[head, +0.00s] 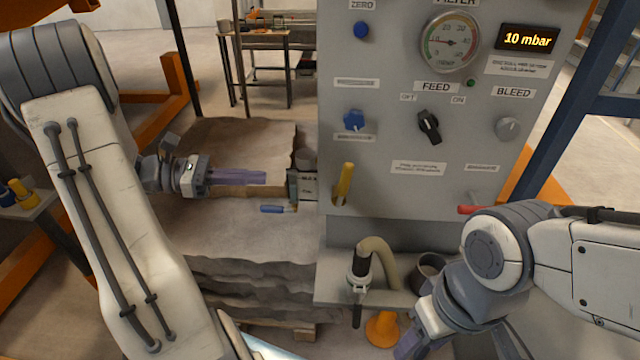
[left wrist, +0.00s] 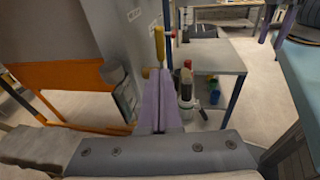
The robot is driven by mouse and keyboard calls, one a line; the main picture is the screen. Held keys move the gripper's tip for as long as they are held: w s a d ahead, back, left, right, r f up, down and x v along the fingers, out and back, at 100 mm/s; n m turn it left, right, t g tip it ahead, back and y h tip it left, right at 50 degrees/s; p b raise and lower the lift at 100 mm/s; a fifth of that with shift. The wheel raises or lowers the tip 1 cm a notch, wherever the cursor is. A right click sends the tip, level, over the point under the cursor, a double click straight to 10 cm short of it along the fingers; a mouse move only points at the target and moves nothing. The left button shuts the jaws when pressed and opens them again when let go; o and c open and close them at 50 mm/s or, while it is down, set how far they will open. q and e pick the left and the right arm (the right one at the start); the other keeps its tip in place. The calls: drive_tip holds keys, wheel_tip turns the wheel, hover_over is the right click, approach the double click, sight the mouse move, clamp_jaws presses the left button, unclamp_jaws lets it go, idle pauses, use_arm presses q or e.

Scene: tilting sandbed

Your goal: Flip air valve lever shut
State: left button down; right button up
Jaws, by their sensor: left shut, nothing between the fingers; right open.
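A yellow lever (head: 343,184) stands nearly upright, leaning slightly right, at the lower left of the grey control panel (head: 392,199). A red handle (head: 470,209) sticks out at the panel's lower right, partly behind my right arm. The small labels near both are unreadable, so I cannot tell which is the air valve lever. My left gripper (head: 264,178) is shut and empty, pointing right, left of the yellow lever and apart from it. In the left wrist view its fingers (left wrist: 158,102) point toward the yellow lever (left wrist: 159,46). My right gripper (head: 458,343) is open and low, below the red handle.
The panel carries a round gauge (head: 449,42), a 10 mbar display (head: 527,39), a black FEED switch (head: 429,126) and blue knobs. A hose with a black nozzle (head: 360,268) stands on the ledge below. Layered grey sandbags (head: 230,232) lie below my left gripper.

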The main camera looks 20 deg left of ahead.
use_arm(q)
drive_tip(key=shift+d, duration=0.25)
drive_tip(key=p, duration=0.4)
approach(343, 187)
drive_tip(key=w+r+x, duration=0.1)
drive_tip(key=x, duration=0.4)
drive_tip(key=shift+w+d+f, duration=0.1)
drive_tip(key=shift+d+f, duration=0.05)
drive_tip(key=shift+d, duration=0.25)
